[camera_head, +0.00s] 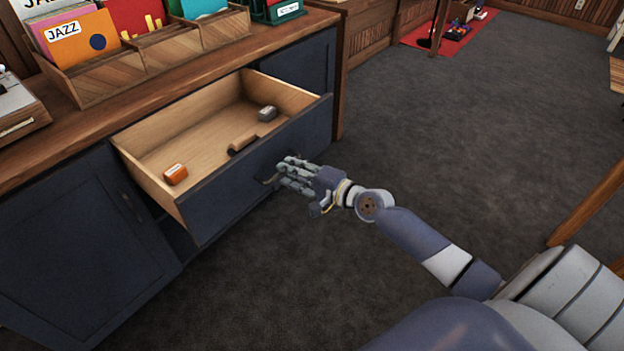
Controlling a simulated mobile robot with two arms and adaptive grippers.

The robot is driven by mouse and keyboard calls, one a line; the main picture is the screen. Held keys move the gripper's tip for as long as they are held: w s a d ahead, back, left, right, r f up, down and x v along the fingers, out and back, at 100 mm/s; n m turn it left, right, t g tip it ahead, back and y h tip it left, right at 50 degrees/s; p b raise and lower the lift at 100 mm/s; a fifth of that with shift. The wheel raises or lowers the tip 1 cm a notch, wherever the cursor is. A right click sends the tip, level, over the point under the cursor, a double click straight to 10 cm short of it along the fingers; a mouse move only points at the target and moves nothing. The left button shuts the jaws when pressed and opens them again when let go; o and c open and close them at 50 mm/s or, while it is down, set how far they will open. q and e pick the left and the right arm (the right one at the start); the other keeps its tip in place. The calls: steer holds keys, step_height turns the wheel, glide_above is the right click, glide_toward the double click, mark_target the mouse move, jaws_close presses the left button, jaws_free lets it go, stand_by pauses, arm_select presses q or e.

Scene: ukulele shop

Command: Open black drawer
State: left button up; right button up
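The black drawer (215,205), with a dark blue-black front and light wooden inside, is pulled well out of the dark cabinet. Its handle (266,181) is a small dark pull on the front, partly hidden by my fingers. My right gripper (281,176), a grey multi-fingered hand, is at the handle with its fingertips touching or very near it. The frame does not show whether the fingers are closed around it. My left gripper is out of view.
A record crate (110,79) stands on the wooden countertop (50,142). Open grey carpet (440,130) lies right of the cabinet.

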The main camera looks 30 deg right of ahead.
steer(key=v, duration=0.8)
steer(key=shift+s, duration=0.35)
steer(key=shift+d+r, duration=0.1)
steer(key=shift+d, duration=0.05)
